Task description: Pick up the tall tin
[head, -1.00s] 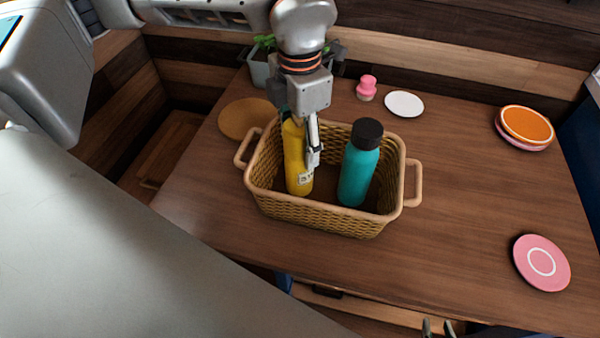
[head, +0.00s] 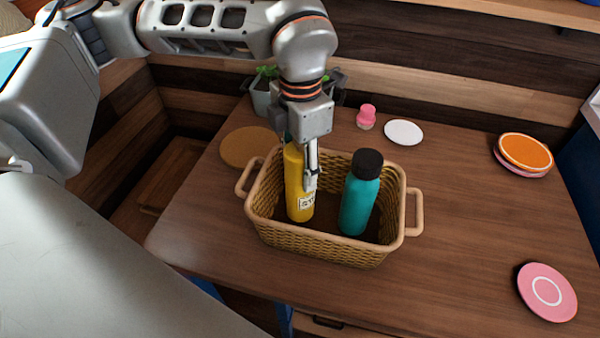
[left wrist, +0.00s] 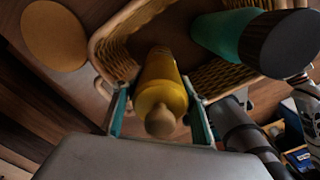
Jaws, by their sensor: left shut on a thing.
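The tall tin (head: 296,190) is a yellow cylinder with a small pale label low on its side. It stands upright in the left part of a wicker basket (head: 318,246). My left gripper (head: 305,168) points down from above and is shut on the tin's upper part. In the left wrist view the tin (left wrist: 162,92), with a rounded knob on top, sits between the two fingers. Its base is within the basket walls; I cannot tell whether it touches the floor.
A teal bottle (head: 358,200) with a dark cap stands right of the tin in the basket. Behind are a cork mat (head: 246,147), a potted plant (head: 262,100), a pink bottle (head: 366,117) and a white plate (head: 403,132).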

